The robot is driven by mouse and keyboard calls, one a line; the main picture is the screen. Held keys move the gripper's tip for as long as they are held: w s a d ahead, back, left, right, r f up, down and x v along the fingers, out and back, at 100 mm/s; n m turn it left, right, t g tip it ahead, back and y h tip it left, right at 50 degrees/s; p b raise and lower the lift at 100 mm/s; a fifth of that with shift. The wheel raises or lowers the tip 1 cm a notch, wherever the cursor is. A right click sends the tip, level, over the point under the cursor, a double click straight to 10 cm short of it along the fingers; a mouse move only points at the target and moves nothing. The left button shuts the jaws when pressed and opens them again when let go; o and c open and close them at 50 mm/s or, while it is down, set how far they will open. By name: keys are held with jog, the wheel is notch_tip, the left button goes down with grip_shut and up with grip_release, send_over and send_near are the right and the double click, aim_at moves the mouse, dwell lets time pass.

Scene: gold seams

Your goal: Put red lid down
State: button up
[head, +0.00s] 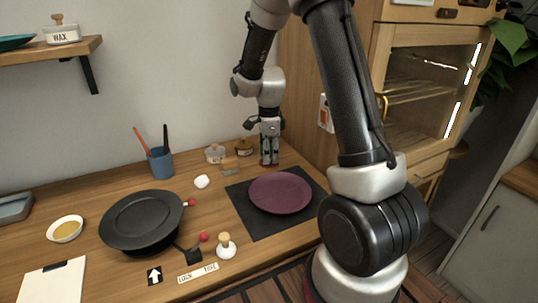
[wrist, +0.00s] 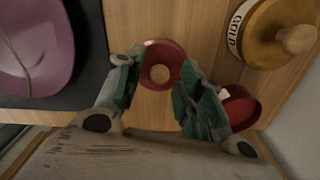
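The red lid (wrist: 153,51) is a small round red piece with a paler, wood-coloured middle, seen from above in the wrist view. My gripper (wrist: 160,74) has its two green-padded fingers on either side of the lid, against its rim. A second round red piece (wrist: 243,108), dark red inside, sits to the right of the right finger and is partly hidden by it. In the head view my gripper (head: 269,160) points down close over the back of the counter, with a little red at the fingertips. The lid's underside is hidden.
A jar marked GOLD (wrist: 275,35) with a wooden knob stands close on the right. A purple plate (head: 280,193) lies on a dark mat (head: 252,222) in front. Glass jars (head: 215,154) stand to the left of my gripper, the wooden cabinet (head: 309,100) to the right.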

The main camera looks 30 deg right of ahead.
jog(key=s+r+n+t, duration=0.1)
jog(key=s+r+n, duration=0.15)
jog(key=r, duration=0.65)
jog(key=s+r+n, duration=0.2)
jog(key=s+r, duration=0.1)
jog(key=r, duration=0.5)
jog(key=s+r+n+t, duration=0.1)
jog(key=s+r+n, duration=0.1)
jog(key=s+n, duration=0.6)
jog(key=s+d+r+n+t, duration=0.1)
jog(key=s+r+n+t, duration=0.1)
jog(key=s+n, duration=0.6)
jog(key=s+r, duration=0.1)
jog(key=s, duration=0.4)
jog(key=shift+s, duration=0.15)
jog(key=shift+n, duration=0.25)
